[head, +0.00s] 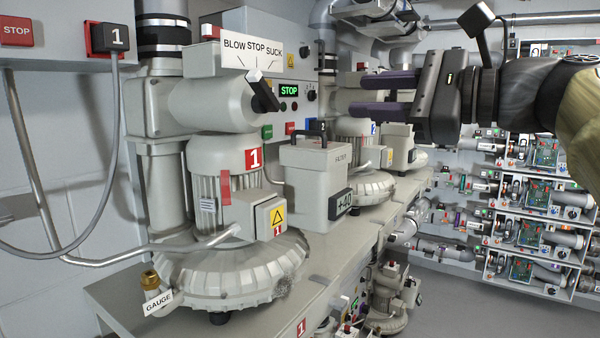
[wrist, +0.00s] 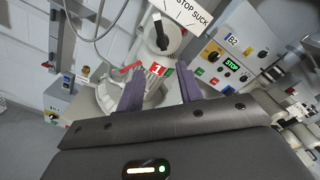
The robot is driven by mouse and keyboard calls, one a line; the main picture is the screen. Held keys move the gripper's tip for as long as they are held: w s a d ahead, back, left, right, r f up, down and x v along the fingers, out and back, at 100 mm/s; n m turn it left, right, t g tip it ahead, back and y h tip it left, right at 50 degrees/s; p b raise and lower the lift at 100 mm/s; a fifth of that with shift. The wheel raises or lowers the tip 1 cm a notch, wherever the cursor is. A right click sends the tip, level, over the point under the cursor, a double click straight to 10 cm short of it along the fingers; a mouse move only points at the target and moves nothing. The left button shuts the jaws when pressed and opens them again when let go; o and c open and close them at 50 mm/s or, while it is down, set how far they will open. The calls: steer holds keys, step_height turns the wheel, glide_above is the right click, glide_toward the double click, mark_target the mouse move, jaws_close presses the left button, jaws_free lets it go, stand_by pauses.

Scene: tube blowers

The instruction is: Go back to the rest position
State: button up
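My gripper (head: 385,96) is in the upper right of the head view, with its purple fingers apart and pointing left. Nothing is between the fingers. In the wrist view my gripper (wrist: 160,92) also shows its two fingers spread, with blower 1 beyond them. Blower 1 (head: 235,180) stands on the bench at the left of the head view. Its black selector handle (head: 264,92) is tilted under the BLOW STOP SUCK sign (head: 254,50). The gripper is to the right of this handle and apart from it.
A grey filter box (head: 315,185) tagged +40 stands beside blower 1. A second blower (head: 362,185) stands behind it. A control panel with a lit STOP display (head: 290,91) is at the back. Shelves of equipment (head: 530,215) line the right, with bare floor (head: 450,300) in front.

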steer(key=w+d+f+n+g+h, duration=0.15)
steer(key=w+f+h, duration=0.25)
steer(key=f, duration=1.2)
steer(key=w+f+n+g+h, duration=0.1)
steer(key=w+f+g+h, duration=0.2)
steer(key=f, duration=1.3)
steer(key=s+f+n+g+h, duration=0.1)
steer(key=s+f+n, duration=0.3)
steer(key=f, duration=0.4)
steer(key=s+f+n+g+h, duration=0.1)
steer(key=s+f+n+h, duration=0.2)
steer(key=f, duration=0.6)
steer(key=s+f+n+g+h, duration=0.2)
steer(key=s+f+n, duration=0.4)
steer(key=f+n, duration=0.1)
steer(key=shift+d+f+h, duration=0.2)
steer(key=shift+f+h, duration=0.2)
steer(key=shift+f, duration=0.4)
